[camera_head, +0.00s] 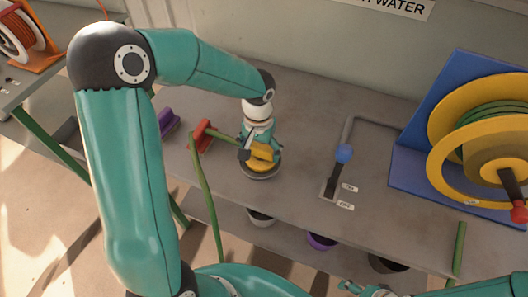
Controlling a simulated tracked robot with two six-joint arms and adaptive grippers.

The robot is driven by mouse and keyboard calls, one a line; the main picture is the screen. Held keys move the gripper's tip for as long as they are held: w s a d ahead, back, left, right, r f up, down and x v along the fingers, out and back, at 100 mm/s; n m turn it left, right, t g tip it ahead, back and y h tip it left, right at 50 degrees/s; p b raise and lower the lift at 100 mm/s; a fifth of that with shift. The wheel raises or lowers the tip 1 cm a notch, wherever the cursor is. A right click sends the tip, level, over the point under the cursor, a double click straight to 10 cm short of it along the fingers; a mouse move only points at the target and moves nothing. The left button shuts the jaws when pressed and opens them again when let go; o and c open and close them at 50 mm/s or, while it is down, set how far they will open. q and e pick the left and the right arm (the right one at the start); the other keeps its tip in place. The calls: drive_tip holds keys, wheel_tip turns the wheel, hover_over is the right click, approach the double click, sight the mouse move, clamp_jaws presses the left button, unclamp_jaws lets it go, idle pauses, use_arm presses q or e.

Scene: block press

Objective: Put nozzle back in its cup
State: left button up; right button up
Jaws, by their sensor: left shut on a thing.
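My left gripper (255,150) reaches down over the bench and is shut on a yellow piece, which looks like the nozzle (264,152). The gripper's fingers hide part of it. Just below the nozzle is a round grey rim (262,173) on the bench; I cannot tell whether they touch. Under the bench's front edge are a pale cup (260,219), a purple cup (322,242) and a dark cup (388,265). Part of my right gripper (366,289) seems to show at the bottom edge, too cut off to tell its state.
A red bracket (201,137) and a purple bracket (168,123) stand on the bench's left. A blue-knobbed lever (343,155) with ON and OFF labels is right of my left gripper. A blue and yellow hose reel (483,130) fills the far right.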

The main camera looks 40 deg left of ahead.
sight(259, 150)
use_arm(q)
drive_tip(key=shift+f, duration=0.15)
drive_tip(key=o, duration=1.1)
drive_tip(key=shift+o, duration=0.2)
wheel_tip(259, 150, up, 12)
drive_tip(key=shift+s, duration=0.1)
